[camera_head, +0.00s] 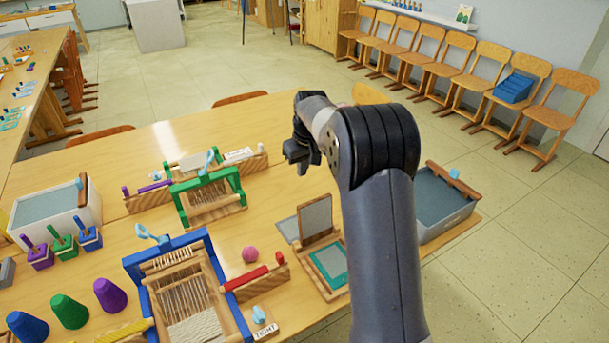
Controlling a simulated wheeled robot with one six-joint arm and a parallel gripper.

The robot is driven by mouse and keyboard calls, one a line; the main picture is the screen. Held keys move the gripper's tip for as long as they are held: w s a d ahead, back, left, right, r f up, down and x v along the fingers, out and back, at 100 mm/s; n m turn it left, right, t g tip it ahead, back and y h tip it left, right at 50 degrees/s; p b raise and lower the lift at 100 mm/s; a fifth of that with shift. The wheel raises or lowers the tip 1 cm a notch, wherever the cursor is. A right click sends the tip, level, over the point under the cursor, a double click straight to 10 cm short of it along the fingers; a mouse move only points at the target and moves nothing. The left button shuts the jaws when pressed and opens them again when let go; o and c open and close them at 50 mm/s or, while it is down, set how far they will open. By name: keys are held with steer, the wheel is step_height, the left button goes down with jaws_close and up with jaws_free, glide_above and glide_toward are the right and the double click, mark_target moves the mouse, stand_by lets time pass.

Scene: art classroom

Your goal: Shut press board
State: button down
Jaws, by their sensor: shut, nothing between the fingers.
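The press board (318,226) is a wooden lid with a grey inner face, standing roughly upright and open at the back of its base. The base (331,266) is a wooden frame with a teal-bordered pale sheet in it, lying on the table right of centre. My gripper (297,160) is in the air above the table, beyond and slightly left of the press in the picture. It is dark, shut and holds nothing. My arm passes just right of the press and hides part of the table there.
A blue-framed loom (213,247), a pink ball (250,254) and a red-rod holder (252,284) stand left of the press. A green-framed loom (187,213) is behind them. A grey tub (450,228) sits at right, near the table edge. Chairs line the far wall.

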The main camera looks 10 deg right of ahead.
mark_target(313, 217)
step_height(313, 217, down, 8)
steer(key=s+p, duration=0.2)
steer(key=shift+s+d+f, duration=0.15)
steer(key=shift+d+f, duration=0.05)
steer(key=shift+d, duration=0.15)
steer(key=shift+s+f+b, duration=0.1)
steer(key=shift+b, duration=0.3)
